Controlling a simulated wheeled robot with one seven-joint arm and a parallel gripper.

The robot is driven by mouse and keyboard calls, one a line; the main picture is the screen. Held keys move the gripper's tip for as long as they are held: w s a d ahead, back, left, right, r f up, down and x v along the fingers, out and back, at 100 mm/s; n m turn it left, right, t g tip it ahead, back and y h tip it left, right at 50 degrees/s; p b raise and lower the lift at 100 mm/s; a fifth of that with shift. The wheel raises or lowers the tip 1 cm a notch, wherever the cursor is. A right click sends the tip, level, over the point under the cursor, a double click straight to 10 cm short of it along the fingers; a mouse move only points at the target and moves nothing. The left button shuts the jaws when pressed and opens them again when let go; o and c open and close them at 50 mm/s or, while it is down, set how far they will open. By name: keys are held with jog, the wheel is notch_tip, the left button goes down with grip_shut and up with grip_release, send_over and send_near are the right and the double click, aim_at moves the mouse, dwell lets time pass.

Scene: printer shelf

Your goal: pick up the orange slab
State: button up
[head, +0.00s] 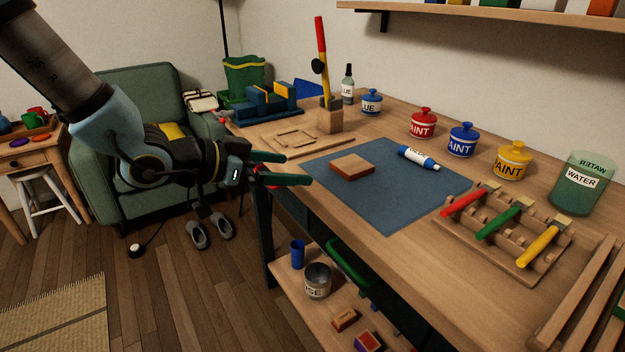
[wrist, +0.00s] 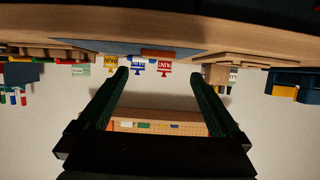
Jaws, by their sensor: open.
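The orange slab (head: 352,167), a flat brownish-orange block, lies on the blue mat (head: 395,205) on the workbench. My gripper (head: 298,169) is open and empty, left of the slab by the bench's left edge, with its fingers pointing right towards the bench. The wrist view is upside down: the slab (wrist: 160,53) shows edge-on on the mat, beyond my open fingers (wrist: 160,73), and apart from them. Nothing hides the slab in the head view.
A white and blue tube (head: 418,158) lies on the mat right of the slab. Paint pots (head: 461,140) line the back; a brush rack (head: 505,235) is at right. A lower shelf (head: 315,320) holds small items.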

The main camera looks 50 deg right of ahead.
send_near(339, 169)
jog(key=shift+d+f, duration=0.85)
jog(key=shift+s+r+x, duration=0.1)
jog(key=shift+r+x, duration=0.1)
jog(key=shift+x, duration=1.15)
jog(key=shift+s+r+x, duration=0.1)
jog(key=shift+r+x, duration=0.05)
jog(key=shift+x, duration=1.25)
jog(key=shift+d, duration=0.1)
jog(key=shift+c, duration=0.2)
jog(key=c, duration=1)
